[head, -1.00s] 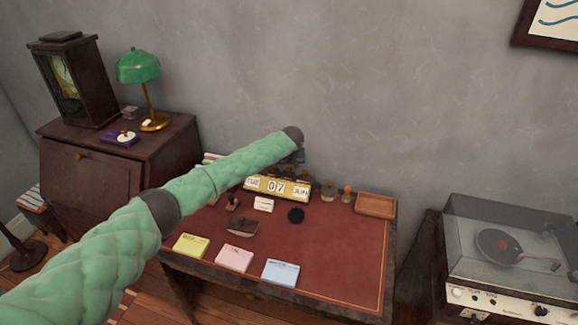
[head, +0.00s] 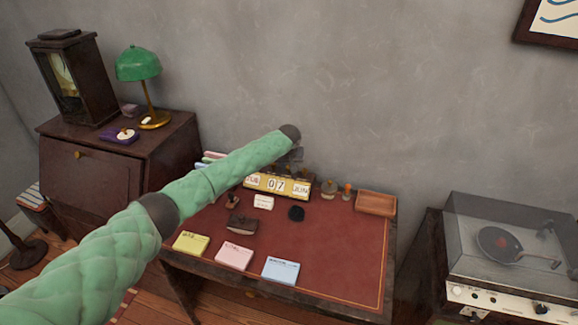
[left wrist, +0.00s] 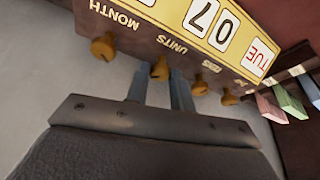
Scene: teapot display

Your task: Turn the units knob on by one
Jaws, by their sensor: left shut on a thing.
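A yellow-fronted calendar block (head: 278,195) stands at the back of the desk and shows 07 in its middle. In the left wrist view it is upside down, with its yellow front (left wrist: 176,10) showing 07 and TUE. Several brass knobs line its dark top, labelled MONTH, UNITS and others. The units knob (left wrist: 160,69) sits between the fingers of my left gripper (left wrist: 161,80), which is shut on it. In the head view my left gripper (head: 293,155) is at the calendar's top, partly hidden by my arm. My right gripper is not in view.
The month knob (left wrist: 103,46) and the tens knob (left wrist: 199,88) are close on either side. A stamp (head: 241,222), a white card (head: 263,202), note pads and a wooden tray (head: 375,203) lie on the red desk top (head: 335,240).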

